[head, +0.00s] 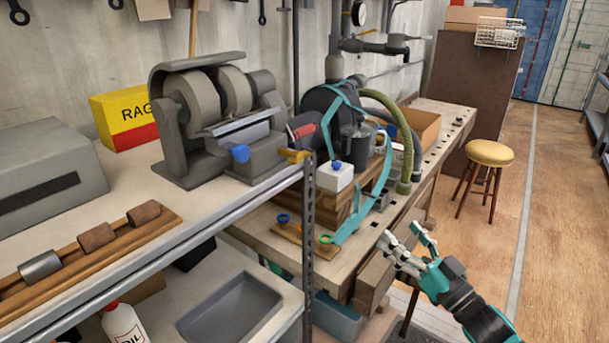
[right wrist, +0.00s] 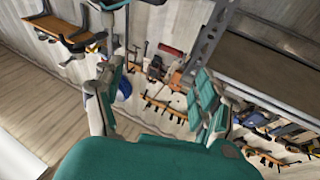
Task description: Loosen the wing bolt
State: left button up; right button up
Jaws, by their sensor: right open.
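My right gripper (head: 401,234) is open and empty, held in the air in front of the wooden workbench (head: 285,235). Its spread fingers also show in the right wrist view (right wrist: 155,82), with nothing between them. A grey bench grinder (head: 215,105) stands on the near metal shelf. A blue knob (head: 240,153) sits at its front, and a yellow-brass winged piece (head: 295,156) is at the shelf corner post. I cannot tell for certain which of these is the wing bolt. Both are well to the left of my right gripper, apart from it. My left gripper is out of view.
The shelf's upright post (head: 308,230) stands left of my right gripper. A green hose (head: 398,120) and a white box (head: 335,176) are on the workbench. A yellow stool (head: 490,153) stands on the floor beyond. The floor right of the bench is open.

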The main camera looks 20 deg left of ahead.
aim_at(301, 156)
jog(key=s+a+r+n+g+y+b, duration=0.1)
jog(key=s+a+r+n+g+y, duration=0.45)
jog(key=s+r, duration=0.5)
pick_arm(q)
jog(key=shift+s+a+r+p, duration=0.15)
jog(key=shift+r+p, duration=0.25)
jog(key=shift+p, duration=0.5)
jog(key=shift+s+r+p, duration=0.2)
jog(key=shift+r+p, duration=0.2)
jog(key=shift+p, duration=0.45)
pick_arm(e)
jog(key=shift+g, duration=0.45)
jog(key=shift+w+d+x, duration=0.1)
jog(key=shift+w+x, duration=0.05)
jog(key=shift+x, duration=2.75)
jog(key=shift+w+d+x, duration=0.1)
jog(key=shift+w+x, duration=0.05)
jog(key=shift+x, duration=2.75)
jog(key=shift+w+x, duration=0.15)
jog(key=shift+x, duration=2.75)
